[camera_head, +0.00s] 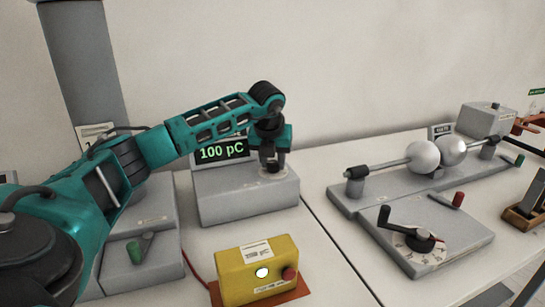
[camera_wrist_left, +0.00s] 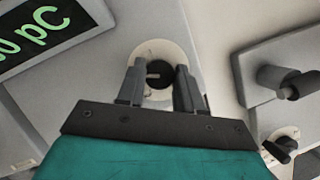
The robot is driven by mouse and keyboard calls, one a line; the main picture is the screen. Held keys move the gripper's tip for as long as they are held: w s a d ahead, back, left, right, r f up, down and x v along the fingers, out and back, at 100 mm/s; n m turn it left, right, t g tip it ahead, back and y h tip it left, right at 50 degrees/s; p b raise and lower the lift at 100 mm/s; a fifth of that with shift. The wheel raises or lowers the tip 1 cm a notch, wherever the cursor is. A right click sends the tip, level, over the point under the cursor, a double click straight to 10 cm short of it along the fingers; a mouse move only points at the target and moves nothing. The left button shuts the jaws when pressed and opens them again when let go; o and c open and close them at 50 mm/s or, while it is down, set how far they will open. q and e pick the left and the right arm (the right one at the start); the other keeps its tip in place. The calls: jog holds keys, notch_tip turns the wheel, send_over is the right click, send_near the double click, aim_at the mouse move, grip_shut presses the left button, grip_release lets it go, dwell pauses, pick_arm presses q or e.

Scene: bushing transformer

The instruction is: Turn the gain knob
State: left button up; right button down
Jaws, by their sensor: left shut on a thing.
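The gain knob (camera_head: 271,167) is a small dark round knob on top of the grey instrument (camera_head: 250,202), beside its display (camera_head: 222,151) that reads 100 pC. In the left wrist view the black knob (camera_wrist_left: 158,74) with a pale line sits on a light round dial plate. My left gripper (camera_head: 272,163) reaches down over it from above. Its two fingers (camera_wrist_left: 160,85) are on either side of the knob and shut on it. The fingers cover the knob's sides. My right gripper is not in view.
A yellow box (camera_head: 258,268) with a red button and a lit white spot stands in front of the instrument. To the right is a grey stand with two metal spheres (camera_head: 423,157) and a black crank (camera_head: 405,231).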

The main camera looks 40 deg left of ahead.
pick_arm(q)
jog(key=shift+n, duration=0.5)
jog(key=o, duration=1)
jog(key=shift+o, duration=0.2)
jog(key=v, duration=1.3)
jog(key=shift+w+d, duration=0.3)
